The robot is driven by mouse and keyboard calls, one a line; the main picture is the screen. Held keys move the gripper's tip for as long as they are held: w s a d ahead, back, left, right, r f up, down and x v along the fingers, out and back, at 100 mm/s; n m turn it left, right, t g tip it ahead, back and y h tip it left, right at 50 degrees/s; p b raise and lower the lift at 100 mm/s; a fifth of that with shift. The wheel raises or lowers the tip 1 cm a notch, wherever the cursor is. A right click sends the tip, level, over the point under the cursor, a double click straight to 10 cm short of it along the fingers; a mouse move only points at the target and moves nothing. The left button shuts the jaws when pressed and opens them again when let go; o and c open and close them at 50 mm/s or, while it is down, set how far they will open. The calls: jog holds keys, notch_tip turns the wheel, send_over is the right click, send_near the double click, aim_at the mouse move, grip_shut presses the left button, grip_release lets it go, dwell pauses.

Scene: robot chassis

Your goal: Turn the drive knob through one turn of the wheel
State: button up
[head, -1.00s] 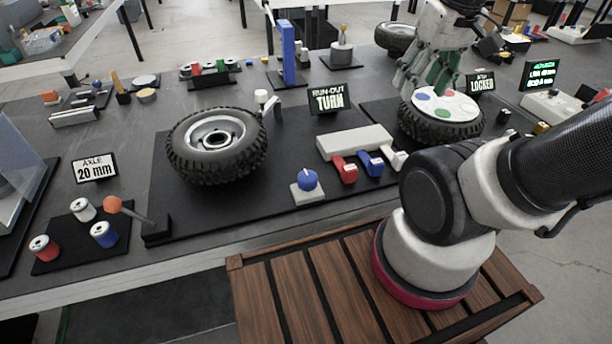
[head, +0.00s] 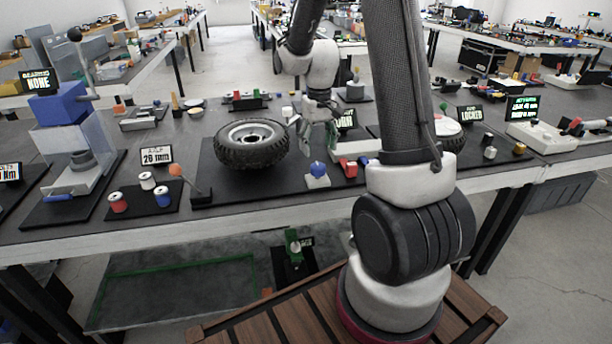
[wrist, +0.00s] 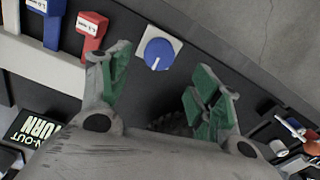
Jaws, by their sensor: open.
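The drive knob (head: 318,169) is a round blue knob on a small white square base, on the dark mat in front of and right of the wheel. The wheel (head: 252,152) is a black knobbly tyre with a white rim, lying flat. My gripper (head: 318,143) hangs behind and above the knob with its fingers spread and empty. In the wrist view the knob (wrist: 158,52) lies beyond the gap between the green-padded fingertips (wrist: 160,85), apart from both. Its white pointer line points down in that picture. Part of the tyre tread (wrist: 172,124) shows between the fingers.
A white block with a red lever (head: 349,168) and a blue lever stands just right of the knob. The TURN sign (head: 346,120) is partly hidden behind my gripper. An orange-ball lever (head: 176,170) stands left of the wheel. The mat in front of the knob is clear.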

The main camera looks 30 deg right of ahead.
aim_at(318, 165)
notch_tip(318, 165, down, 8)
jog(key=shift+w+r, duration=0.1)
jog(key=shift+w, duration=0.05)
dwell(0.3)
jog(key=shift+d, duration=0.1)
jog(key=c, duration=1)
